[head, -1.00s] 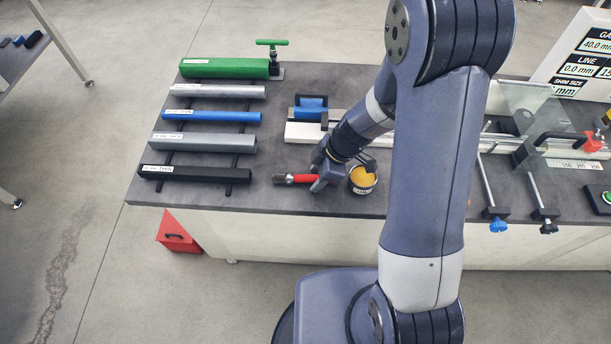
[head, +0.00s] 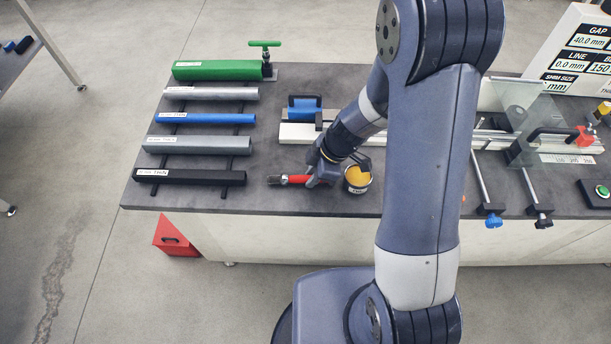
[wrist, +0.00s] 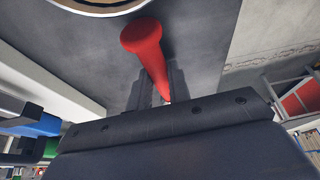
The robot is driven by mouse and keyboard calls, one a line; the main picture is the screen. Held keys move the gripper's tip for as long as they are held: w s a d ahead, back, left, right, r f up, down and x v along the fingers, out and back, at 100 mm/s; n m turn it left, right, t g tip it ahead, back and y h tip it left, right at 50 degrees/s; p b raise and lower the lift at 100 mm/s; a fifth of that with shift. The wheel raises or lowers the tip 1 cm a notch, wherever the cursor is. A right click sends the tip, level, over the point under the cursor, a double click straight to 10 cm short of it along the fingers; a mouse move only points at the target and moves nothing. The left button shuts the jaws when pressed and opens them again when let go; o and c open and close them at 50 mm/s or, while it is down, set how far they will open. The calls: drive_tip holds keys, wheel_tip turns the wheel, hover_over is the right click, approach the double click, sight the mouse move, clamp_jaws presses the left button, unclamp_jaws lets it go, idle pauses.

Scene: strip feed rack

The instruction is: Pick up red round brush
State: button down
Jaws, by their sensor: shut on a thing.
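The red round brush (head: 294,180) has a red handle and a dark tip that points left in the head view. It lies level at the bench top's front part; I cannot tell whether it touches the surface. My gripper (head: 318,178) is shut on its handle, just left of the yellow tin. In the wrist view the red handle (wrist: 146,50) sticks out beyond my gripper (wrist: 160,95), its rounded end toward the tin's rim. The fingertips are mostly hidden by the gripper body.
The tin with yellow contents (head: 358,179) stands close right of my gripper. Several bars, green (head: 218,70) to black (head: 190,177), lie on the left rack. A blue block with a black handle (head: 305,110) sits behind. The bench's front edge (head: 250,213) is near.

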wheel_tip(320, 180, up, 10)
drive_tip(key=shift+b, duration=0.45)
drive_tip(key=c, duration=1.8)
unclamp_jaws()
drive_tip(key=shift+c, duration=0.2)
clamp_jaws()
